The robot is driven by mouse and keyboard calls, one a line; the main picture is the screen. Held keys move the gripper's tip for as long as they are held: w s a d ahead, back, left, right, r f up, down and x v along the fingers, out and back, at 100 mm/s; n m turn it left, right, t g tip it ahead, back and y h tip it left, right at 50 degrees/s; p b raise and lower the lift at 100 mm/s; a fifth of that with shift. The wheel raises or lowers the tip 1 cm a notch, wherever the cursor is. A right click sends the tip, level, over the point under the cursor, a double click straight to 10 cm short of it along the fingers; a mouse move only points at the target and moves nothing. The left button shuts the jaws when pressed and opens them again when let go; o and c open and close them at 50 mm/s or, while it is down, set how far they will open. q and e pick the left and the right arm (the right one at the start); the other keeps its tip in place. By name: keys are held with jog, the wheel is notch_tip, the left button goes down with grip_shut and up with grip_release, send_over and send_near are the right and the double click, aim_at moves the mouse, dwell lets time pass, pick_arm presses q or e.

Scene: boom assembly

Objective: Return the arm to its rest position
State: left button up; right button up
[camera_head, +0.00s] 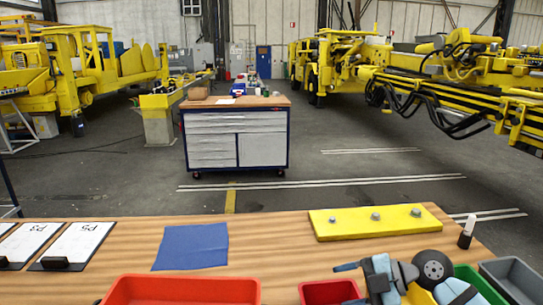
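My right gripper (340,285) is at the lower right, above the small red bin at the near edge of the table. Its two dark fingers point left and stand apart, with nothing seen between them. The lower finger is partly cut by the frame's bottom edge. The blue-grey wrist and a round black joint (433,268) of my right arm hang over the bins behind it. My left gripper and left arm are not in view.
A tool cabinet (237,135) stands beyond.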

notch_tip(320, 180, up, 7)
jog(key=s+m+t+y, duration=0.3)
jog(key=m+t, duration=0.6)
jog(key=t, duration=0.5)
jog(key=s+d+f+m+h, duration=0.4)
jog(key=d+f+m+h, duration=0.65)
jog(key=m+h, duration=0.55)
jog(key=s+f+n+g, duration=0.1)
jog(key=s+f+g, duration=0.6)
jog(key=s, duration=0.4)
jog(key=s+f+g, duration=0.6)
jog(key=s, duration=0.5)
jog(key=w+a+f+n+t+y+p, duration=0.1)
jog(key=w+a+f+t+y+p, duration=0.2)
jog(key=w+a+f+t+p, duration=0.3)
jog(key=shift+w+a+f+t, duration=0.25)
jog(key=shift+a+f+t, duration=0.1)
jog(key=shift+f+t, duration=0.35)
